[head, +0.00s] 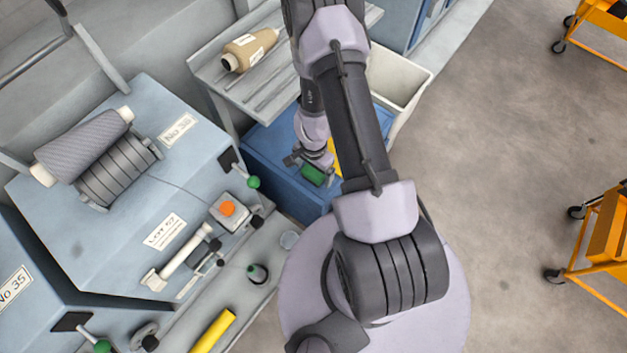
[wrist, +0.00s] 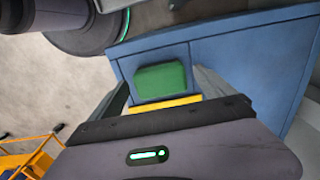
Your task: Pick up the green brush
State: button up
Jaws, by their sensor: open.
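The green brush (head: 313,175) shows as a small green block just beyond my gripper (head: 303,163) in the head view, over the blue cabinet. In the wrist view the green brush (wrist: 162,80) lies against a blue surface, between the fingers of my gripper (wrist: 163,92) as seen from the wrist. The fingers are apart and nothing is held. I cannot tell how far their tips are from the brush. A yellow strip (wrist: 168,103) shows just below the green in the wrist view, partly hidden by my gripper.
The blue cabinet (head: 262,160) stands beside a cream bin (head: 395,75). A grey shelf (head: 215,72) holds a tan spool (head: 250,48). The machine (head: 100,225) with levers and an orange button (head: 228,208) is at left. Orange carts (head: 605,235) stand right, with clear floor between.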

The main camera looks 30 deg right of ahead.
notch_tip(320, 180, down, 2)
jog(key=shift+f+b, duration=0.1)
jog(key=shift+b, duration=0.2)
jog(key=shift+r+p, duration=0.3)
jog(key=shift+r, duration=0.05)
jog(key=c, duration=1.6)
notch_tip(320, 180, up, 3)
jog(key=p, duration=0.3)
jog(key=shift+r, duration=0.2)
jog(key=s+b, duration=0.2)
jog(key=b, duration=0.1)
jog(key=s+d+f+b, duration=0.1)
jog(key=s+b, duration=0.1)
jog(key=b, duration=0.1)
jog(key=s+d+b, duration=0.1)
jog(key=s+b, duration=0.1)
jog(key=b, duration=0.1)
jog(key=shift+d+f+b, duration=0.1)
jog(key=shift+f+b, duration=0.2)
jog(key=shift+s+d+r+p, duration=0.25)
jog(key=shift+s+d+p, duration=0.35)
jog(key=shift+s, duration=1.2)
jog(key=shift+s+d+r+p, duration=0.35)
jog(key=shift+s+d, duration=0.35)
jog(key=shift+s, duration=1.15)
jog(key=shift+s+d+r+p, duration=0.2)
jog(key=shift+s+d+p, duration=0.4)
jog(key=shift+s, duration=1.2)
